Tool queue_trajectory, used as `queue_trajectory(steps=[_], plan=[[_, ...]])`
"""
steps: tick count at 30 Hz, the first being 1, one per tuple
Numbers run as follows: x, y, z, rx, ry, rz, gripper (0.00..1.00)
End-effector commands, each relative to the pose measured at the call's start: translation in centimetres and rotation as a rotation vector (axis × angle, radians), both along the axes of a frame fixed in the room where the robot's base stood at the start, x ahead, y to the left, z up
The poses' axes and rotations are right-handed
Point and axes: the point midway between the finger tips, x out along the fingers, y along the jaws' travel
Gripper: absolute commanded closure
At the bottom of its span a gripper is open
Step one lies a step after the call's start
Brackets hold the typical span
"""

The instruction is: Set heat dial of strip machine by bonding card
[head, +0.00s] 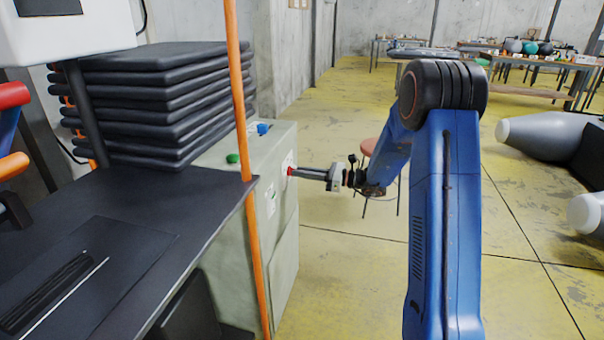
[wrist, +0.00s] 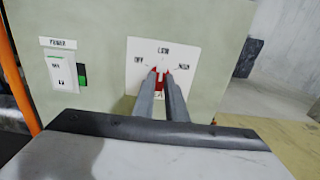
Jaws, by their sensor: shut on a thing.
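The strip machine is a pale grey-green cabinet (head: 245,190), and it fills the back of the wrist view (wrist: 100,20). Its heat dial is a red knob (wrist: 160,86) on a white plate (wrist: 135,52) marked OFF, LOW and HIGH. My gripper (wrist: 161,73) is shut on the red dial, one finger on each side. In the head view my gripper (head: 295,172) reaches the cabinet's side from the right. The fingers hide much of the dial, and I cannot tell its exact setting. I cannot make out a bonding card.
A POWER switch plate (wrist: 62,72) with a green part is left of the dial. An orange post (head: 247,130) stands before the cabinet. A dark bench (head: 130,220) and stacked black pads (head: 150,95) are left. A stool (head: 368,147) stands behind my arm.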

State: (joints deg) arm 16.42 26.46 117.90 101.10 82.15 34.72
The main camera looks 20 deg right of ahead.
Motion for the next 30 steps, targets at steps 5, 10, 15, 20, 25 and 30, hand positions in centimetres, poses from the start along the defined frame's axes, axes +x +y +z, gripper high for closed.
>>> queue_trajectory(steps=[5, 10, 15, 20, 25, 30], plan=[[-0.1, -0.1, -0.1, 0.001, 0.006, 0.000, 1.00], [-0.1, -0.1, -0.1, 0.001, 0.005, 0.000, 1.00], [0.0, -0.1, -0.1, 0.001, 0.005, 0.000, 0.70], [0.0, 0.0, -0.1, 0.001, 0.004, 0.000, 0.70], [-0.2, -0.3, 0.0, 0.001, 0.003, -0.001, 0.70], [-1.1, -2.1, 0.0, 0.002, 0.003, -0.003, 0.70]])
